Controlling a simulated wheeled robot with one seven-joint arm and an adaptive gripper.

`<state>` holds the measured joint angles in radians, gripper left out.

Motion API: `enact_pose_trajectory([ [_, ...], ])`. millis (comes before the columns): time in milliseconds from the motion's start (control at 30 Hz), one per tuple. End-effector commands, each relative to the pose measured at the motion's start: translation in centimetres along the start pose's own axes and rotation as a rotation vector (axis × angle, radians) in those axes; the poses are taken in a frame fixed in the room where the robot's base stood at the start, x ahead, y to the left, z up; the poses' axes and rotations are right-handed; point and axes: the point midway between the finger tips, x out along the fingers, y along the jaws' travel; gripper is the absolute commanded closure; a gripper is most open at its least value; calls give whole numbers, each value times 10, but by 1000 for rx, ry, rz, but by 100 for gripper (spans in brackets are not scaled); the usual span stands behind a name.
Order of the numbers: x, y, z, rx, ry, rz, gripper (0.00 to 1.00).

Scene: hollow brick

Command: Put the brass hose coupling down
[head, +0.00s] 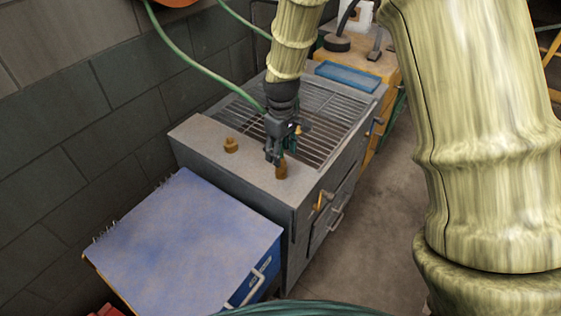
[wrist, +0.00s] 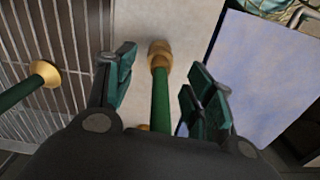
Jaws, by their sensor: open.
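The brass hose coupling (head: 281,171) is on the flat grey top of the metal cabinet (head: 212,132), close to its front edge. In the wrist view the coupling (wrist: 159,52) caps a green hose (wrist: 160,100) that runs between my fingers. My gripper (head: 276,157) points down over the cabinet top. In the wrist view my gripper (wrist: 160,86) is open, with its green-padded fingers apart on either side of the hose and a gap showing on both sides. Whether the coupling rests fully flat is hard to tell.
A second brass fitting (head: 231,146) stands on the cabinet top to the left. A flared brass end on green hose (wrist: 45,73) lies over the grate (wrist: 65,25). A blue box (head: 185,245) stands at the near left; a blue tray (head: 347,76) is behind the grate.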

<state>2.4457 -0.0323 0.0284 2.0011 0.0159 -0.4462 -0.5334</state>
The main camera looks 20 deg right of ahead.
Motion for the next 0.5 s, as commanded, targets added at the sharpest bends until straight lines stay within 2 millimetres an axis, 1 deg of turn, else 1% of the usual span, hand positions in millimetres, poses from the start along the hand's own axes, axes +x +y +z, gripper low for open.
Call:
enact_pose_trajectory([
  [100, -15, 0, -1, 0, 2, 1, 46],
  [300, -37, 0, -1, -1, 2, 2, 46],
  [500, -49, 0, 0, -1, 1, 1, 46],
])
